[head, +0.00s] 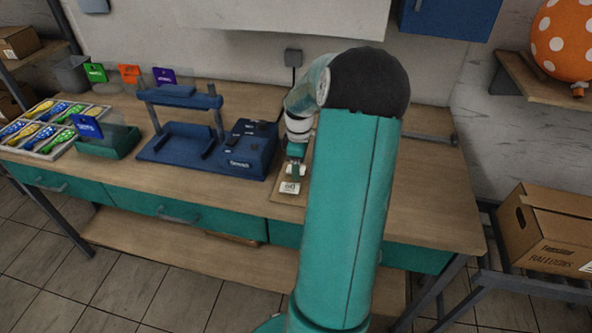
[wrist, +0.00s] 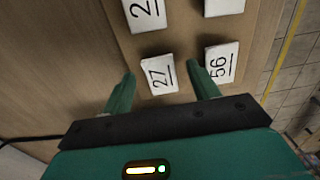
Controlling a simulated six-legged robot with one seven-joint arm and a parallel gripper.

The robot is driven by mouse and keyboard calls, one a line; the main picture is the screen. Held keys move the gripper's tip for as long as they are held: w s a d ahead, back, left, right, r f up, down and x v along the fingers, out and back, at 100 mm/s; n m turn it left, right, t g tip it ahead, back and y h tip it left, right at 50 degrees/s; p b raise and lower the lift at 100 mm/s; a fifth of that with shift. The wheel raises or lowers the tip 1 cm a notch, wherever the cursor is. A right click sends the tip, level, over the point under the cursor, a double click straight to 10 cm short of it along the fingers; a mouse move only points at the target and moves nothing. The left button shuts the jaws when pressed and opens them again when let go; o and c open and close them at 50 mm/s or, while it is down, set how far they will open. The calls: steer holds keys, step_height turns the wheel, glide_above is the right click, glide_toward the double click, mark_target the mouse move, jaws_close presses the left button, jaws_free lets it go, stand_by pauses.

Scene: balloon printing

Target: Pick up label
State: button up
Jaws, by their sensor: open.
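Several white number labels lie on a wooden board (wrist: 190,37) on the table. In the wrist view, the label marked 27 (wrist: 158,76) sits between my gripper's two fingertips (wrist: 163,76), and the fingers are open around its sides. The label marked 56 (wrist: 220,63) is just right of the right fingertip. Two more labels, one at the upper left (wrist: 145,13) and one at the upper right (wrist: 223,5), are cut off by the frame. In the head view, my gripper (head: 292,172) is low over the board, and one label (head: 290,188) shows in front of it. My arm hides the area to the right.
A blue printing machine (head: 250,150) stands on the table (head: 235,200) left of my gripper. Further left are a green card holder (head: 110,145) and a tray of colored balloons (head: 45,128). A cardboard box (head: 545,230) stands at the right. The table's front edge is close to the labels.

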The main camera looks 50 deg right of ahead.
steer(key=shift+f, duration=0.25)
stand_by(0.5)
steer(key=shift+c, duration=0.4)
steer(key=c, duration=1)
